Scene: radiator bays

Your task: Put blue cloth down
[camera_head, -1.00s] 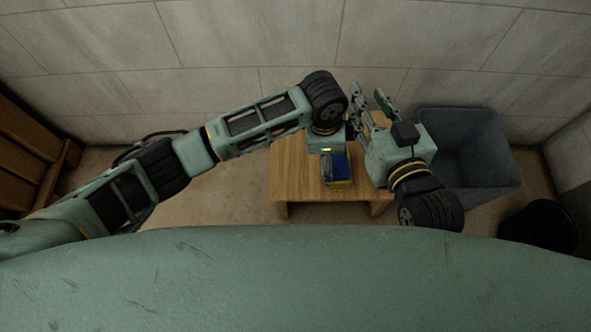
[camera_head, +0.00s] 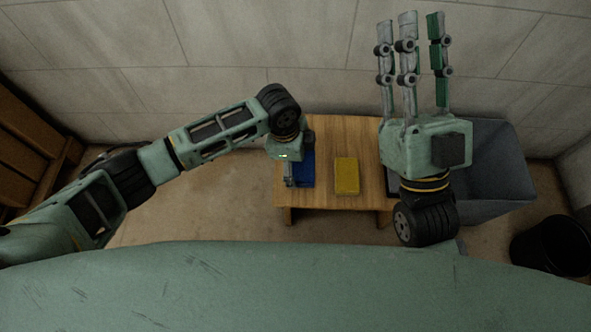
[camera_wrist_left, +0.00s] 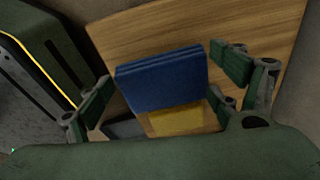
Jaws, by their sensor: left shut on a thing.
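The folded blue cloth (camera_head: 307,168) is at the left part of the wooden table (camera_head: 330,130), partly hidden under my left gripper (camera_head: 292,178). In the left wrist view the blue cloth (camera_wrist_left: 162,80) lies between the two fingers of my left gripper (camera_wrist_left: 165,70), which is shut on it. I cannot tell whether the cloth touches the table. My right gripper (camera_head: 412,45) is raised at the right, its fingers spread, pointing up in the picture, open and empty.
A yellow block-like thing (camera_head: 347,175) lies on the table right of the cloth; it also shows in the left wrist view (camera_wrist_left: 176,121). A grey bin (camera_head: 500,150) stands right of the table, with a black bucket (camera_head: 552,245) beyond. The table's middle back is clear.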

